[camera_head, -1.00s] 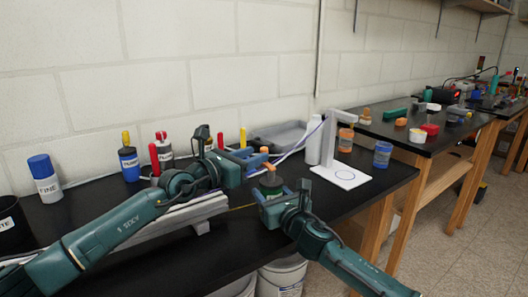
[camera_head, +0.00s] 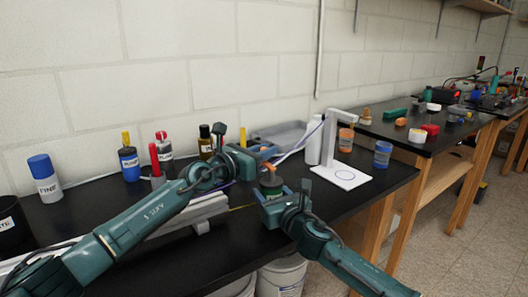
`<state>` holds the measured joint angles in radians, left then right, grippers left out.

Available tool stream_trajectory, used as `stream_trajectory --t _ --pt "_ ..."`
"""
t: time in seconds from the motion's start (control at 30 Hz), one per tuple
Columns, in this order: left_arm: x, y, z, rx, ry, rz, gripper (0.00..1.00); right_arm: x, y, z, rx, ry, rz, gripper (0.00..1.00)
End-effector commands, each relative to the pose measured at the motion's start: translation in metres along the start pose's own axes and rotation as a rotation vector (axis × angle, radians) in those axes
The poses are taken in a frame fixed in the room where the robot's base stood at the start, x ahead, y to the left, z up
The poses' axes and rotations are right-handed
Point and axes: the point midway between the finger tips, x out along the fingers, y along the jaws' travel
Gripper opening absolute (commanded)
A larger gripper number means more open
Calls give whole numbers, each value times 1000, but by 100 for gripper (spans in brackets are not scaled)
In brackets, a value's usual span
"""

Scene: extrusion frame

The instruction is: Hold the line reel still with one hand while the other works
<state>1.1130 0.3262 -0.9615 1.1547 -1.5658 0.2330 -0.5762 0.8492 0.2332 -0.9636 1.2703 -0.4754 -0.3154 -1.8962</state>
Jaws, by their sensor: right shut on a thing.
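The line reel (camera_head: 271,182) is a small dark green and reddish-brown piece with an orange top, standing near the right part of the black bench. My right gripper (camera_head: 273,193) is shut on it from the front, and its blue fingers hide part of its lower side. My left gripper (camera_head: 264,153) is just above and behind the reel, to the left of its orange top. Its fingers are small and partly overlapped, so I cannot tell whether they hold anything. A thin yellow line (camera_head: 242,206) runs on the bench left of the reel.
A pale metal extrusion (camera_head: 200,213) lies under my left arm. Several bottles, including a blue-capped one (camera_head: 44,178), stand along the wall. A grey tray (camera_head: 285,134) is behind the reel. A white stand (camera_head: 340,175) and blue jar (camera_head: 382,154) are to the right.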

Motion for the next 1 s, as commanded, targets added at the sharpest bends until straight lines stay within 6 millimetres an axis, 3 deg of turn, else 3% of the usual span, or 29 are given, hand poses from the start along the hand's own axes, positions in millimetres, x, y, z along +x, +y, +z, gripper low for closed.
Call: stream_trajectory --t 0.17,1.0 --pt "0 0 0 0 0 -1 0 0 0 -1 1 1 0 26" --pt "4 -1 -3 -2 4 -107 0 0 0 0 1 0 1 26"
